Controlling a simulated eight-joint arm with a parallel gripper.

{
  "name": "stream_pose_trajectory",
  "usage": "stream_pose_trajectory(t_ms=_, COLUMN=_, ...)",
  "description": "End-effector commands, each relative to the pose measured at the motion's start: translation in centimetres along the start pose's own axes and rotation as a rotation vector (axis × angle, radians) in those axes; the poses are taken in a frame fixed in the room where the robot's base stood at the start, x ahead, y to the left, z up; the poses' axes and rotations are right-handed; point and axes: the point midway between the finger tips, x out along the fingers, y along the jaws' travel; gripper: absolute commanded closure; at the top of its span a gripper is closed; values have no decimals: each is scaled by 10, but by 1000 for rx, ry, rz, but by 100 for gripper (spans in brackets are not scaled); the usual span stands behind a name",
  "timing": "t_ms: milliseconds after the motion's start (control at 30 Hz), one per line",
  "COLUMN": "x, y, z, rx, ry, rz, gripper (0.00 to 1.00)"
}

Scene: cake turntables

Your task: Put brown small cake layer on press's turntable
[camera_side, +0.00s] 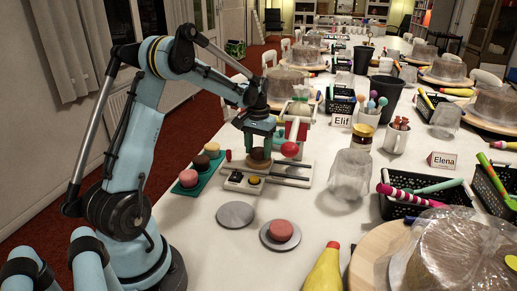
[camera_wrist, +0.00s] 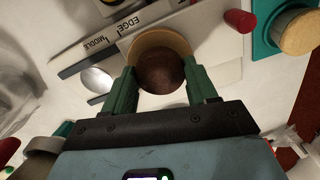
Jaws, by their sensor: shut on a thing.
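My gripper (camera_side: 258,150) is low over the press's base. Its green fingers stand on both sides of a dark brown small cake layer (camera_side: 257,157) and are shut on it. In the wrist view, the brown layer (camera_wrist: 161,74) lies between the fingers (camera_wrist: 160,92). A tan round piece (camera_wrist: 158,40) shows around the layer's far edge, over a pale plate; whether the layer touches it I cannot tell. The press (camera_side: 297,122), with a red part (camera_side: 291,149), stands just behind and right of my gripper.
A green tray (camera_side: 186,191) at left holds pink, brown and cream layers. A bare grey disc (camera_side: 236,214) and another disc (camera_side: 281,244) with a red layer stand in front. A slider panel marked EDGE and MIDDLE (camera_wrist: 112,32) adjoins the layer.

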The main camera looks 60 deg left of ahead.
Motion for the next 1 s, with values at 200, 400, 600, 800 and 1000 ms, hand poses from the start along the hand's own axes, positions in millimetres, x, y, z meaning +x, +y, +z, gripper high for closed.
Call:
stream_pose_trajectory(t_ms=200, x=2, y=0, z=0, rx=0, ry=0, rz=0, gripper=75)
stream_pose_trajectory(t_ms=400, x=2, y=0, z=0, rx=0, ry=0, rz=0, gripper=75)
stream_pose_trajectory(t_ms=600, x=4, y=0, z=0, rx=0, ry=0, rz=0, gripper=75)
stream_pose_trajectory(t_ms=800, x=7, y=0, z=0, rx=0, ry=0, rz=0, gripper=75)
stream_pose_trajectory(t_ms=1000, x=11, y=0, z=0, rx=0, ry=0, rz=0, gripper=75)
